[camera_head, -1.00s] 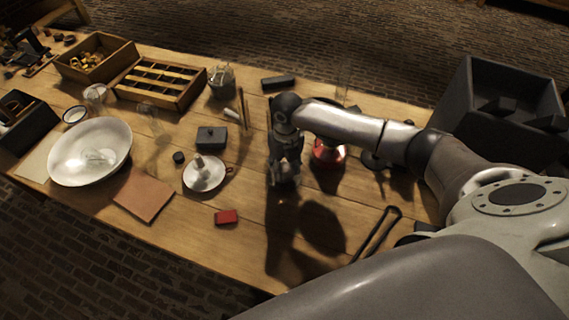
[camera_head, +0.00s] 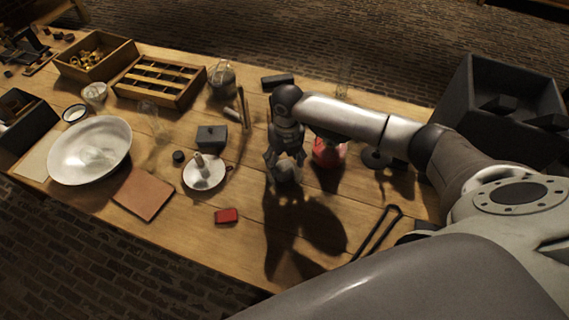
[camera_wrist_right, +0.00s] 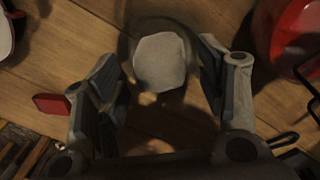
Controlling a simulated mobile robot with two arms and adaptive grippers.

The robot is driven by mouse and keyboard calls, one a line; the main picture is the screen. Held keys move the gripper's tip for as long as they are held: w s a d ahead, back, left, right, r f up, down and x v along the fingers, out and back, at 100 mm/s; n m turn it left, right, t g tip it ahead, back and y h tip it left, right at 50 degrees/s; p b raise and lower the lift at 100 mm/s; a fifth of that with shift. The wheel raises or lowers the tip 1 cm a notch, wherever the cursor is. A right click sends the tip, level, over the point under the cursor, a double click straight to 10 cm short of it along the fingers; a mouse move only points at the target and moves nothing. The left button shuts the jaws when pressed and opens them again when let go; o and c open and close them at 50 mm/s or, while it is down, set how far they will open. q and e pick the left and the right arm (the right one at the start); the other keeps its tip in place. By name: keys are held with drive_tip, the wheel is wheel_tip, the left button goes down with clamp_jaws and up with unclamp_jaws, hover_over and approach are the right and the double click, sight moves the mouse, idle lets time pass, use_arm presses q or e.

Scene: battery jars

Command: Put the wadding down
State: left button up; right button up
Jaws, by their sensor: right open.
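The wadding (camera_wrist_right: 160,62) is a pale off-white lump in the right wrist view, between the spread fingers of my right gripper (camera_wrist_right: 164,78). Gaps show on both sides of it. A dark round outline surrounds it; I cannot tell whether this is shadow or a vessel. In the head view my right gripper (camera_head: 286,161) points down over the middle of the table, open, with the wadding (camera_head: 288,174) as a greyish lump at its fingertips. I cannot tell surely whether the lump rests on the wood. My left gripper is not in view.
A red vessel (camera_head: 328,153) stands close right of the gripper. A white candle dish (camera_head: 204,174) and a red box (camera_head: 226,216) are to its left. Black tongs (camera_head: 377,234) lie front right. A large white basin (camera_head: 90,150) is far left. Bare wood lies in front.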

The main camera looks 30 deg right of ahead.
sight(286, 164)
wheel_tip(286, 164, up, 10)
drive_tip(key=b, duration=0.1)
drive_tip(key=shift+d+r, duration=0.2)
drive_tip(key=shift+f, duration=0.1)
idle(0.4)
